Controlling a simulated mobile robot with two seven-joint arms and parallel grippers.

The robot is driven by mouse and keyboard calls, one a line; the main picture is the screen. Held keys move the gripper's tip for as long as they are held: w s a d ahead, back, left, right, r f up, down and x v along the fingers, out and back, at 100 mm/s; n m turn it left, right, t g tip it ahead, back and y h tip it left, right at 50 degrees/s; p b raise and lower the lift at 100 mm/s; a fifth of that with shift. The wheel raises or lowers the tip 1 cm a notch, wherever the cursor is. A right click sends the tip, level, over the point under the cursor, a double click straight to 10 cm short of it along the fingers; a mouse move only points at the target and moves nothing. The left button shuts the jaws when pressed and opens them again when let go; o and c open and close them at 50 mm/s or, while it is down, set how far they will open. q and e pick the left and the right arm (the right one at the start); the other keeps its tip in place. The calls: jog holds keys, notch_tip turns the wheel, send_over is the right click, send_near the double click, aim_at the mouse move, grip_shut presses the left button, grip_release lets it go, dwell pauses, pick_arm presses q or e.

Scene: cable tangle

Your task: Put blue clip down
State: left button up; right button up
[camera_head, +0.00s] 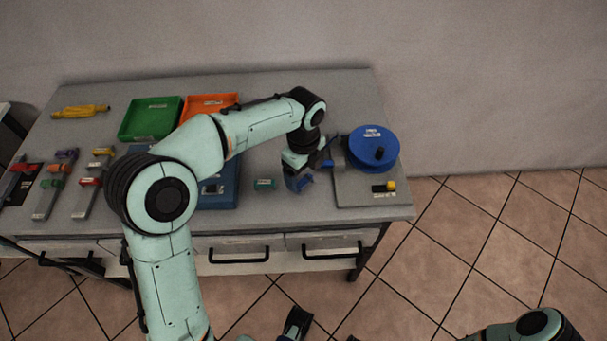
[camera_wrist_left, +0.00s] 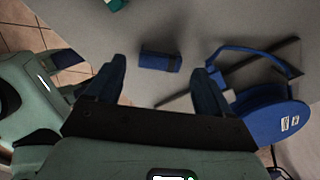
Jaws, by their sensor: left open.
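The blue clip (camera_wrist_left: 160,62) is a small blue block with a dark band at one end. In the left wrist view it lies on the grey table between my left fingertips, with a gap on each side. My left gripper (camera_wrist_left: 158,72) is open and empty, pointing down over it. In the head view my left gripper (camera_head: 298,182) is low over the table, just left of the blue reel; the clip cannot be told apart from the dark blue fingers there.
The blue reel (camera_head: 373,147) stands on a grey plate (camera_head: 352,190) at the right, with a small yellow-black piece (camera_head: 385,187). A teal block (camera_head: 265,184) lies left of my gripper. Green (camera_head: 150,118) and orange (camera_head: 211,105) trays are farther back; several coloured clips lie at left.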

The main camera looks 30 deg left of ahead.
aim_at(304, 181)
pick_arm(q)
notch_tip(304, 181, up, 10)
jog(key=p, duration=0.2)
jog(key=shift+f, duration=0.1)
dwell(0.4)
